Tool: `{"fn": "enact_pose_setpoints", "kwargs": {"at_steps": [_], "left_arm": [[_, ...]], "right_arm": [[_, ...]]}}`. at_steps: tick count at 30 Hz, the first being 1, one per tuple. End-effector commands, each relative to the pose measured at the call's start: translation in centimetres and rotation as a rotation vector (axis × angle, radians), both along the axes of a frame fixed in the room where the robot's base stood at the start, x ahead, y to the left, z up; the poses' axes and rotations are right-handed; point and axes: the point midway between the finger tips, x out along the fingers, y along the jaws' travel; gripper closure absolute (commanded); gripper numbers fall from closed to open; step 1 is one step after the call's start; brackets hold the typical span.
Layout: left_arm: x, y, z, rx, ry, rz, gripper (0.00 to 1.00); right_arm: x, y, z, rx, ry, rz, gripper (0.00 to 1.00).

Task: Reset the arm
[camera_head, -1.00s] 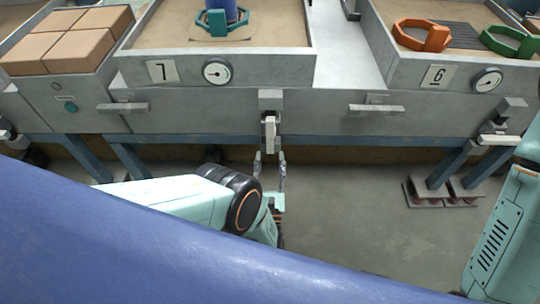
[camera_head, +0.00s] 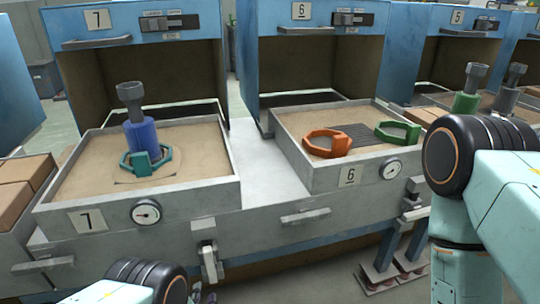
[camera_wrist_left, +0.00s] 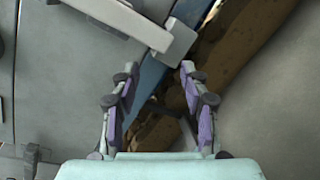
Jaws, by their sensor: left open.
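My left gripper (camera_head: 205,294) shows only as small fingertips at the bottom edge of the head view, just below a grey lever handle (camera_head: 209,262) on the bench front. In the left wrist view the gripper (camera_wrist_left: 160,78) is open, its two purple-padded fingers apart with nothing between them. A grey block-ended handle (camera_wrist_left: 178,40) lies just beyond the fingertips there, apart from them as far as I can tell. My right arm rises at the right of the head view; its gripper is out of frame.
Tray 6 (camera_head: 315,181) holds an orange ring (camera_head: 327,144) and a green ring (camera_head: 397,132). Blue open-fronted ovens stand behind. Brown blocks (camera_head: 20,183) lie left.

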Motion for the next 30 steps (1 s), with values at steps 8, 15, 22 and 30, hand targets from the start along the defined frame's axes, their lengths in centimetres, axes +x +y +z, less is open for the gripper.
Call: {"fn": "enact_pose_setpoints", "kwargs": {"at_steps": [8, 15, 22, 30], "left_arm": [[-4.4, 3.0, -0.4, 0.558, 0.44, -0.215, 0.55], [-11.6, 5.0, 0.9, 0.974, 0.769, -0.571, 0.55], [-20.6, 5.6, 4.7, 1.269, 0.968, -1.061, 0.55], [-30.4, 5.1, 10.3, 1.425, 0.971, -1.632, 0.55]], "right_arm": [[0.0, 0.0, 1.8, 0.0, 0.0, 0.0, 0.6], [0.0, 0.0, 3.2, 0.0, 0.0, 0.0, 0.6], [0.0, 0.0, 4.5, 0.0, 0.0, 0.0, 0.6], [0.0, 0.0, 5.6, 0.0, 0.0, 0.0, 0.6]]}}
